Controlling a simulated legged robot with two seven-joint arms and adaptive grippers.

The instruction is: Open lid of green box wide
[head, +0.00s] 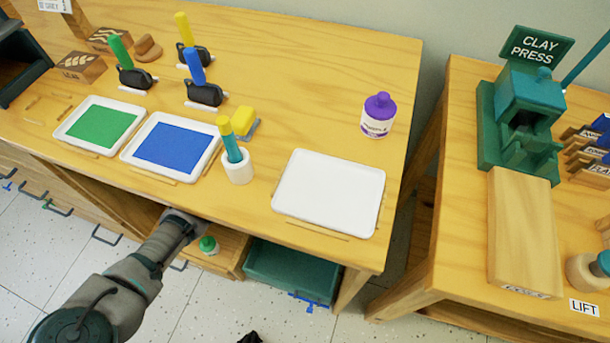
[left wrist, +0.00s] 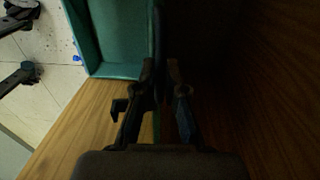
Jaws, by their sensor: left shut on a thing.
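The green box (head: 290,272) sits on the low shelf under the table edge, a blue latch (head: 308,298) at its front. The tabletop hides its back. In the left wrist view the box (left wrist: 112,70) is at the upper left, its inside partly showing. A dark upright panel beside it, seemingly the lid (left wrist: 158,35), runs down between the fingers of my left gripper (left wrist: 161,75), which is shut on it. The lid's full angle is hidden in shadow. In the head view my left arm reaches under the table and its fingers are hidden. My right gripper is not in view.
The tabletop (head: 340,120) is close above my left arm. A wooden box (head: 222,262) with a green-capped bottle (head: 208,244) stands left of the green box. A white tray (head: 330,190) is above.

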